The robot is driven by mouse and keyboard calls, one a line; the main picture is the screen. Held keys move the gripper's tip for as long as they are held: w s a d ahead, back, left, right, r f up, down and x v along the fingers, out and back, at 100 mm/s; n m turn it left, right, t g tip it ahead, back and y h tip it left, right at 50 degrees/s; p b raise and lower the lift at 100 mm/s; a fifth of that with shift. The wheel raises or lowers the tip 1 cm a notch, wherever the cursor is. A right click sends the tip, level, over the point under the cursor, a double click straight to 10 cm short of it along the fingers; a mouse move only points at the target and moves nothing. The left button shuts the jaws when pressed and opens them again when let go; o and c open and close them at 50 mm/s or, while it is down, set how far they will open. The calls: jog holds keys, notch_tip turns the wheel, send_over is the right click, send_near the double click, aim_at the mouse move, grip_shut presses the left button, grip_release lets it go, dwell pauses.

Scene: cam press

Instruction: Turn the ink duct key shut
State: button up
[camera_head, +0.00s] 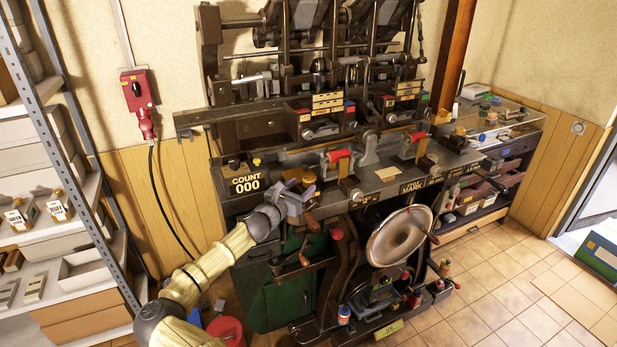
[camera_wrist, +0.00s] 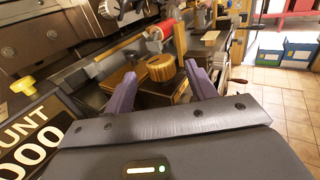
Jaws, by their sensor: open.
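I cannot tell for certain which part of the press (camera_head: 365,190) is the ink duct key. Two units with yellow labels and grey levers sit on the upper press, one left (camera_head: 322,118) and one right (camera_head: 403,103). My gripper (camera_head: 298,190) is at the left front of the press bed, below the left unit. In the wrist view, its purple fingers (camera_wrist: 162,88) are spread apart with nothing held. A round brass-coloured knob (camera_wrist: 161,68) shows beyond and between the fingertips, apart from them. A red roller (camera_wrist: 165,29) lies farther off.
The COUNT 000 panel (camera_head: 247,184) is close to the left of my gripper. A crank handle (camera_head: 308,222) and a large round disc (camera_head: 400,236) stand below the bed. A metal shelf (camera_head: 75,150) is at the left. Tiled floor (camera_head: 500,285) is clear at the right.

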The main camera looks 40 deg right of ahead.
aim_at(305, 183)
jog(key=p+x, duration=0.1)
jog(key=x, duration=0.4)
jog(key=shift+d, duration=0.15)
jog(key=c, duration=1)
